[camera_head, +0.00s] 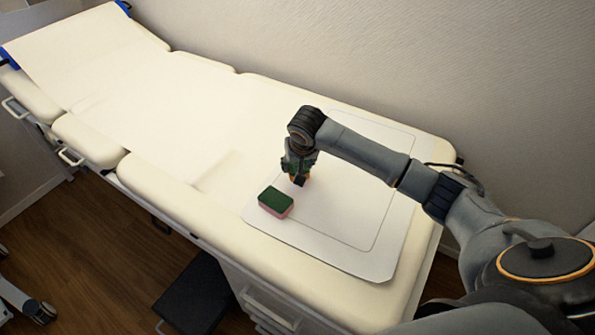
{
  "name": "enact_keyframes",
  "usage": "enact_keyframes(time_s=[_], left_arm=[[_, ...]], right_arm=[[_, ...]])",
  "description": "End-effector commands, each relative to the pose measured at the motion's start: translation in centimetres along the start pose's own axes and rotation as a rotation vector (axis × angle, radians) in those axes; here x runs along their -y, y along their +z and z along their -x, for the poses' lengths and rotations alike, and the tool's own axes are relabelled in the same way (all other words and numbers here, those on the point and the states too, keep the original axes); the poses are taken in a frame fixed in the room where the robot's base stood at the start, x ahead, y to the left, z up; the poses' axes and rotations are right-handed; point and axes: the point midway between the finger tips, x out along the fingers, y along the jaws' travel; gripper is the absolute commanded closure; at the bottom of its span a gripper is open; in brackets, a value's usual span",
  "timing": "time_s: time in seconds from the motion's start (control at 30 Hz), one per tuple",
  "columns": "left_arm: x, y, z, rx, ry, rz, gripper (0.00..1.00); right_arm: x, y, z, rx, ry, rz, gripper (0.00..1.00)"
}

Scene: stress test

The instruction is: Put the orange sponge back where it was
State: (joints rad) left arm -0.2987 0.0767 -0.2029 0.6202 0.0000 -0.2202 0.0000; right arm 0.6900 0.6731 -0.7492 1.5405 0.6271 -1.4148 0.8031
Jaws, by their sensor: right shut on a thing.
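My right gripper (299,179) points down over the white board (345,232) on the bed. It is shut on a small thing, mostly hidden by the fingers. An orange edge shows at the fingertips, which fits the orange sponge (307,178). I cannot tell whether it touches the board. A sponge with a dark green top and pink lower side (276,203) lies flat on the board, just left of and nearer than the gripper. My left gripper is not in view.
The cream padded examination bed (160,110) runs to the upper left against a wall (400,60). The board's right part is clear under my right arm. A black step (196,294) stands on the wooden floor (100,250) in front.

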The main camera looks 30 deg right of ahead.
Motion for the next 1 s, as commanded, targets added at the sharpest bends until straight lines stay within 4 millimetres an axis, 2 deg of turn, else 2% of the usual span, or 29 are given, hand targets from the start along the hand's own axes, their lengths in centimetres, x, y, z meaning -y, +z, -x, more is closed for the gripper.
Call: enact_keyframes(time_s=[0.1, 0.2, 0.57, 0.6, 0.7, 1.0], left_arm=[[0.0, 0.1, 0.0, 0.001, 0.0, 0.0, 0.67], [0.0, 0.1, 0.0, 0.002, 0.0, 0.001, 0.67], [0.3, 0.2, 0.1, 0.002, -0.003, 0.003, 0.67], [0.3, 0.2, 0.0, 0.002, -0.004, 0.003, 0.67], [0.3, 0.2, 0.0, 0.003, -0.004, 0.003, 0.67], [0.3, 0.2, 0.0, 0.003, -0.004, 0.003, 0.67]], right_arm=[[0.1, 1.0, -1.8, 0.004, 0.001, 0.001, 0.74], [0.1, 1.2, -2.5, 0.002, 0.0, 0.0, 0.74], [0.1, 1.3, -2.8, 0.002, -0.001, 0.0, 0.74], [0.1, 1.3, -2.7, 0.001, 0.0, 0.0, 0.43], [0.1, 1.3, -2.7, 0.001, 0.0, 0.001, 0.26], [0.1, 1.2, -2.7, 0.001, 0.0, 0.001, 0.26]])
